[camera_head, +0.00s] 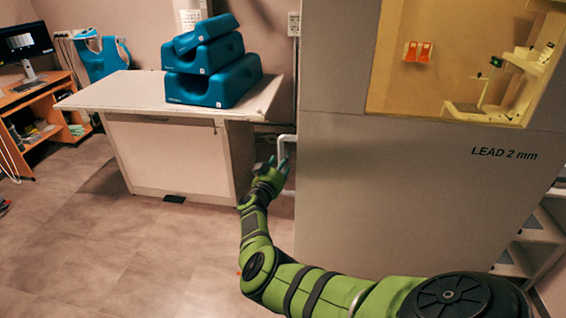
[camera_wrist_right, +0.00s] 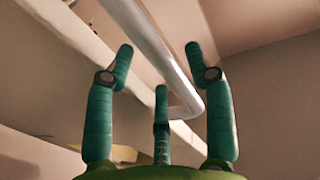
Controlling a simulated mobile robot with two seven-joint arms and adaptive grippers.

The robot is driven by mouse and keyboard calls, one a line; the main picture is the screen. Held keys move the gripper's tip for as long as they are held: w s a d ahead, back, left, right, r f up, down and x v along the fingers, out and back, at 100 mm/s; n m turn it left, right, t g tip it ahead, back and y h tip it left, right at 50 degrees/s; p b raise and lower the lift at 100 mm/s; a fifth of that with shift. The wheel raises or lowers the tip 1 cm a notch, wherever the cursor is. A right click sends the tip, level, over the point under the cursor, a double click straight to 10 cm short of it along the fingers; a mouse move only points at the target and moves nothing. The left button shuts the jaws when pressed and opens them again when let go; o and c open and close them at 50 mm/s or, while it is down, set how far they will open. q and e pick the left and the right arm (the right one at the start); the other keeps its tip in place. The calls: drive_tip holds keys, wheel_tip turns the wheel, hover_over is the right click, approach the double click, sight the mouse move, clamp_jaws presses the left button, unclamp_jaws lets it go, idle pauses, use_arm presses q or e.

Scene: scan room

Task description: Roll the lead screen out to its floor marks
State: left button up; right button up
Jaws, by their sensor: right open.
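The lead screen (camera_head: 400,200) is a large grey upright panel marked "LEAD 2 mm" with a yellowish window (camera_head: 450,60). It fills the right of the head view. A white tubular handle (camera_head: 290,140) sticks out from its left edge. My right gripper (camera_head: 278,160) is at that handle. In the right wrist view the handle (camera_wrist_right: 160,45) runs between the spread fingers of my open right gripper (camera_wrist_right: 160,70), which are not closed on it. I cannot make out the floor marks. My left gripper is out of view.
A white-topped cabinet (camera_head: 165,152) with stacked blue foam cushions (camera_head: 215,80) stands close left of the screen. A desk (camera_head: 30,95) with a monitor and a blue apron (camera_head: 103,60) are at the far left. The tiled floor (camera_head: 90,240) in front is clear.

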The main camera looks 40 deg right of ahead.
drive_tip(key=shift+x, duration=0.85)
